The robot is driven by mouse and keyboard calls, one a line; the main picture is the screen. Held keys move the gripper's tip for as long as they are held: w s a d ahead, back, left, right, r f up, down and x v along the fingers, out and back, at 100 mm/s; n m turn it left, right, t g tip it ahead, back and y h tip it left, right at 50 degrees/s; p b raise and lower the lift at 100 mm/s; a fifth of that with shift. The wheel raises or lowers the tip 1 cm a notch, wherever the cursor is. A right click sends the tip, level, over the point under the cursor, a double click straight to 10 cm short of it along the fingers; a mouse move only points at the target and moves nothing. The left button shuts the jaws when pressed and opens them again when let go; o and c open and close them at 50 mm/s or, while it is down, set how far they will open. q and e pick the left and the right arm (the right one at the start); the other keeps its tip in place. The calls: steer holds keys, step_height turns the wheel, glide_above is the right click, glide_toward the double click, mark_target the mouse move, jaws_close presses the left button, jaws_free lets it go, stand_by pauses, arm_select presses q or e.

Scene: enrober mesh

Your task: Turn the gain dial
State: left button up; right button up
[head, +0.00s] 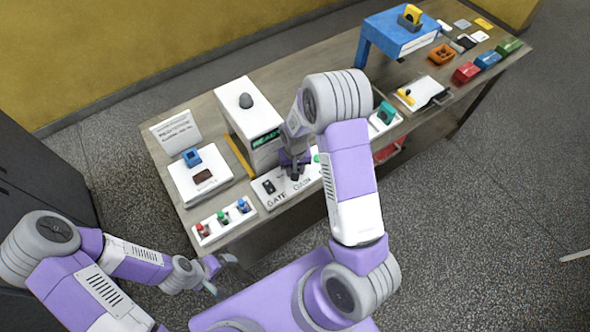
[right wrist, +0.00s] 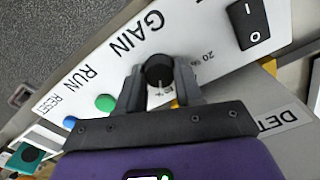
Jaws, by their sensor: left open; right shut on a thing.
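The gain dial (right wrist: 160,72) is a black round knob with a pale pointer line, on a white panel (right wrist: 110,55) marked GAIN, RUN and RESET. My right gripper (right wrist: 160,85) is shut on the dial, with one grey finger on each side of it. In the head view my right gripper (head: 294,165) comes down onto the panel from above, and the arm hides part of the panel. My left gripper (head: 213,276) is open and empty, in front of the table's near edge, away from the panel.
A black rocker switch (right wrist: 247,20) sits beside the dial, and a green button (right wrist: 105,102) on the other side. A white box with a lit display (head: 262,141) stands behind the panel. Small coloured knobs on a white strip (head: 223,222) lie to the left.

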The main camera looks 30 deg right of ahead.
steer(key=shift+n+b, duration=0.3)
steer(key=shift+n, duration=0.7)
steer(key=o, duration=1)
steer(key=shift+o, duration=0.2)
step_height(320, 180, up, 8)
steer(key=shift+f, duration=0.15)
steer(key=shift+s+f, duration=0.1)
